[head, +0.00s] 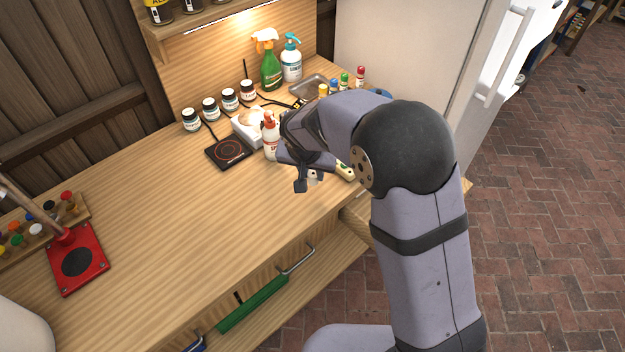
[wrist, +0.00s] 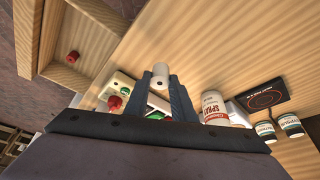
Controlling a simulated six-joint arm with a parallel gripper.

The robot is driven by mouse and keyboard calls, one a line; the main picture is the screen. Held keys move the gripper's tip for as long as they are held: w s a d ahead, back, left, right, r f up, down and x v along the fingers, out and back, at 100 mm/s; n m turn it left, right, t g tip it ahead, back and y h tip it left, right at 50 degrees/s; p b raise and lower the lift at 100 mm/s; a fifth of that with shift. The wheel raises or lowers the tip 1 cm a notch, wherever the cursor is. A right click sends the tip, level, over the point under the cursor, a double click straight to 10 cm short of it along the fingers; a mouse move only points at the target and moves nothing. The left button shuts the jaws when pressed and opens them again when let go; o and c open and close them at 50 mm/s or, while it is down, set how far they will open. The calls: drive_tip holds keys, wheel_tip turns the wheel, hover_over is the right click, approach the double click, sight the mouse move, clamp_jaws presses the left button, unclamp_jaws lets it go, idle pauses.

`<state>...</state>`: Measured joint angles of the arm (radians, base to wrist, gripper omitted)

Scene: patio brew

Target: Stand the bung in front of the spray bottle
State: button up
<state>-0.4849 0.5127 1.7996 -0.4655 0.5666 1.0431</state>
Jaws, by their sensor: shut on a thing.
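My gripper (wrist: 161,88) is shut on a pale, whitish cylindrical bung (wrist: 160,71), which shows between the fingertips in the wrist view. In the head view my gripper (head: 305,181) is over the front part of the bench, and the bung is mostly hidden by it. A white spray bottle with red lettering (head: 270,140) stands just left of my gripper; it also shows in the wrist view (wrist: 213,107), right of the fingers. I cannot tell whether the bung touches the bench.
A black hotplate (head: 228,150) lies left of the white bottle. A green spray bottle (head: 271,72) and a teal-topped one (head: 291,62) stand at the back. A pale holder with red and green pieces (wrist: 97,94) is beside my fingers. An open drawer (wrist: 60,75) holds a red piece.

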sight(312, 179)
drive_tip(key=shift+f+p, duration=0.3)
drive_tip(key=shift+f, duration=1.55)
drive_tip(key=shift+f, duration=0.25)
drive_tip(key=o, duration=1)
drive_tip(key=shift+r, duration=0.1)
drive_tip(key=shift+r, duration=0.15)
drive_tip(key=shift+r, duration=0.15)
drive_tip(key=b+v, duration=0.2)
drive_tip(key=v, duration=0.9)
drive_tip(key=shift+s+r, duration=0.15)
drive_tip(key=shift+r, duration=0.2)
